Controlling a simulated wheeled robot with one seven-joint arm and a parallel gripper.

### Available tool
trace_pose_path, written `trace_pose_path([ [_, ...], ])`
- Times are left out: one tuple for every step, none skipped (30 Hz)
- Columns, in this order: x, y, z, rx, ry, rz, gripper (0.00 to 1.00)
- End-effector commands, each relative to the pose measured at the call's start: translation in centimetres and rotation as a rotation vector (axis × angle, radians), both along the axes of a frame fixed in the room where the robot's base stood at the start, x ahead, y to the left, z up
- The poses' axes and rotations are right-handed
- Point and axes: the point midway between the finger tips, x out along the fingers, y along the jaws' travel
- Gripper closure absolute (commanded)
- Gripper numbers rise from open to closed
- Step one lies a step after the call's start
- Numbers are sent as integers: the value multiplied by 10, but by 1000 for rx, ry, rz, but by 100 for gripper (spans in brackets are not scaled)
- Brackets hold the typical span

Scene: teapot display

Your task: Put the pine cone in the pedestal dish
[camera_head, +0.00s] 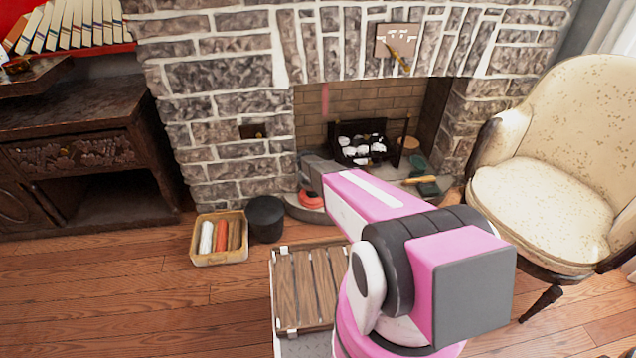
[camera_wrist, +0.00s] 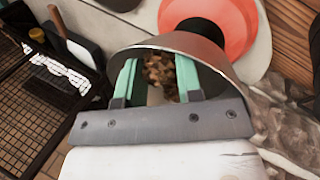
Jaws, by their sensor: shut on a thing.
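In the wrist view my gripper (camera_wrist: 156,64) has its two green fingers closed on a brown, scaly pine cone (camera_wrist: 160,74). The fingers and cone are inside the mouth of a round, flaring vessel (camera_wrist: 208,52) with a grey-brown outer wall. It looks like a dish, but its foot is hidden, so I cannot be sure that it is the pedestal dish. Whether the cone touches its inside cannot be told. In the head view my pink and white arm reaches to the hearth and hides the cone.
A red-orange round object (camera_wrist: 240,30) lies beside the vessel; it also shows on the hearth (camera_head: 311,199). A fireplace grate (camera_head: 361,145) stands behind. A basket (camera_head: 219,240), a black pot (camera_head: 266,218), a slatted table (camera_head: 303,288) and an armchair (camera_head: 545,190) surround the arm.

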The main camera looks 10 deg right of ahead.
Motion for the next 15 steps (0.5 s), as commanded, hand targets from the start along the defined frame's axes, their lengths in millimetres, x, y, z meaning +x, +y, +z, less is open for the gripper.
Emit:
trace_pose_path([
  [1, 0, -6, 0, 1, 0, 92],
  [1, 0, -8, 0, 0, -1, 92],
  [0, 0, -8, 0, 0, -1, 92],
  [0, 0, -8, 0, 0, -1, 92],
  [0, 0, -8, 0, 0, -1, 92],
  [0, 0, -8, 0, 0, -1, 92],
  [0, 0, -8, 0, 0, -1, 92],
  [0, 0, -8, 0, 0, -2, 92],
  [0, 0, -8, 0, 0, -1, 92],
  [0, 0, -8, 0, 0, -1, 92],
  [0, 0, -9, -1, 1, -2, 92],
  [0, 0, -10, 0, 1, -3, 92],
  [0, 0, -10, 0, 1, -3, 60],
  [0, 0, -10, 0, 1, -3, 55],
  [0, 0, -10, 0, 0, -2, 55],
])
